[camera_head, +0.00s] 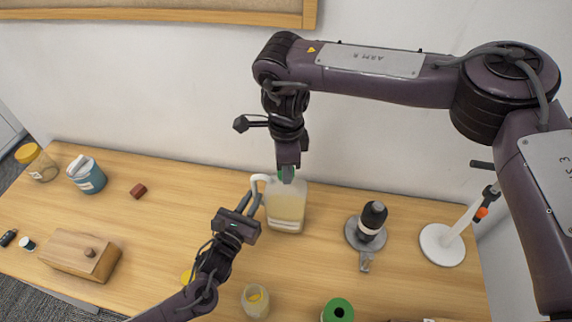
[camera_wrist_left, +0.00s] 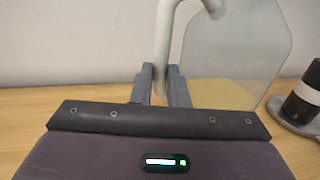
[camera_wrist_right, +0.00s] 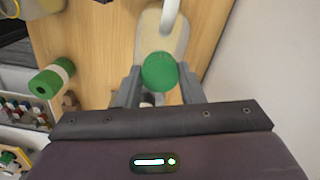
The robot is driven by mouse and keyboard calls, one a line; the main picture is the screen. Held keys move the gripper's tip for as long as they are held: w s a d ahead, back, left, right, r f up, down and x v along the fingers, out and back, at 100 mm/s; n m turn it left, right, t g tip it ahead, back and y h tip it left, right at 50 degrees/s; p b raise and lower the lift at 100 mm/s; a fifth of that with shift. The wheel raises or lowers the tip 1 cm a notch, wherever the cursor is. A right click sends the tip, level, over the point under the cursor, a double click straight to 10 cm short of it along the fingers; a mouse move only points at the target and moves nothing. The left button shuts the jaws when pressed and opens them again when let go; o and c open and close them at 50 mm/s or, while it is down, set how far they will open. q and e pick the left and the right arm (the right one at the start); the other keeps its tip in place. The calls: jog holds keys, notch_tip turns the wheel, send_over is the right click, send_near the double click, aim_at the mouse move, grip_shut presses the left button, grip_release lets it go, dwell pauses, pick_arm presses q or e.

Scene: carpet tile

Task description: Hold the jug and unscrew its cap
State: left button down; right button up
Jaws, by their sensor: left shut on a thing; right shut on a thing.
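The jug (camera_head: 287,207) is translucent with pale yellowish contents and a whitish handle (camera_head: 257,187). It stands upright on the table near the wall. My left gripper (camera_head: 250,203) is shut on the jug's handle; in the left wrist view its fingers (camera_wrist_left: 160,85) are on either side of the handle (camera_wrist_left: 165,45). My right gripper (camera_head: 287,172) points down from above the jug and is shut on the green cap (camera_wrist_right: 160,72), with a finger on each side. In the head view, most of the cap is hidden by the gripper. The cap sits at the jug's top.
A dark bottle on a grey stand (camera_head: 366,238) and a white round-based stand (camera_head: 442,244) are right of the jug. A jar (camera_head: 256,301) and a green roll (camera_head: 338,310) are in front. A wooden box (camera_head: 80,256), blue tub (camera_head: 87,174) and yellow-lidded jar (camera_head: 36,161) are at left.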

jog(key=shift+n, duration=0.7)
jog(key=shift+s, duration=0.1)
jog(key=shift+r, duration=0.25)
jog(key=shift+r, duration=0.9)
jog(key=shift+r, duration=2)
pick_arm(q)
jog(key=c, duration=1.3)
grip_release()
jog(key=shift+c, duration=0.2)
